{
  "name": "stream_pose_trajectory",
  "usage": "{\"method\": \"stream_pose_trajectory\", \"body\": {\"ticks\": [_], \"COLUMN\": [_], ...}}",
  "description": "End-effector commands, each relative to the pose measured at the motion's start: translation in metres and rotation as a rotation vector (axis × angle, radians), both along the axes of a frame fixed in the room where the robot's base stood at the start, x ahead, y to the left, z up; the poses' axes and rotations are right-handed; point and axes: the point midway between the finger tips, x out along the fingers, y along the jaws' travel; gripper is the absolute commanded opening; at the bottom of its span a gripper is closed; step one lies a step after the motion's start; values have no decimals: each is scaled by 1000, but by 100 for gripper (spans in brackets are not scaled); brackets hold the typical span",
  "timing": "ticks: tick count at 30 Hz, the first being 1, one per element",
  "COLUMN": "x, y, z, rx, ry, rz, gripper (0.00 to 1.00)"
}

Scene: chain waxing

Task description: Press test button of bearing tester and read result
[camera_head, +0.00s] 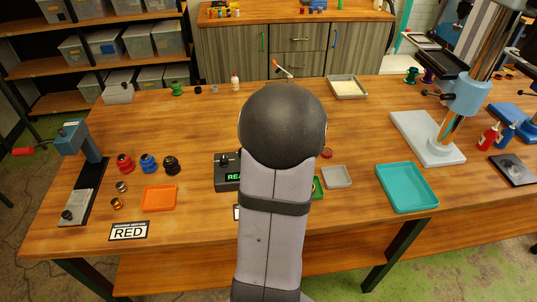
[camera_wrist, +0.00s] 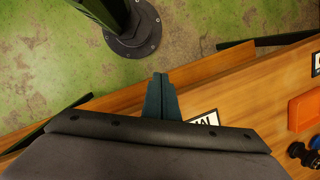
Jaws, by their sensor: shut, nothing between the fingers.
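The bearing tester (camera_head: 226,184), a dark box with a lit green display, stands near the middle of the table in the head view. My arm covers its right part, and only the letters "REA" show. A small black knob-like part sits on its top. I cannot make out its test button. A small red round thing (camera_head: 327,153) shows just right of my arm; I cannot tell what it belongs to. My gripper (camera_wrist: 160,77) is shut and empty in the wrist view, over the table's front edge. It is hidden behind my arm in the head view.
An orange tray (camera_head: 159,198), red, blue and black spools and a RED card (camera_head: 129,231) lie left. A grey tray (camera_head: 337,177) and teal tray (camera_head: 407,187) lie right. A blue press (camera_head: 76,140) stands far left. A white card (camera_wrist: 205,118) lies near my fingers.

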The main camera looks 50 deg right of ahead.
Motion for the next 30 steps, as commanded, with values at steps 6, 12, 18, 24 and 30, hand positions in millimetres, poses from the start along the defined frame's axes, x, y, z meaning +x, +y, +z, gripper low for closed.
{"method": "stream_pose_trajectory", "body": {"ticks": [6,12,18,24,30], "x": [9,59,103,129,136], "y": [-50,-114,-162,-188,-188], "z": [57,77,114,141,148], "rx": [46,85,109,164,219], "ry": [-96,-272,-441,-553,-571], "rz": [-372,-716,-923,-1074,-1147], "gripper": [0,0,0,0,0]}}
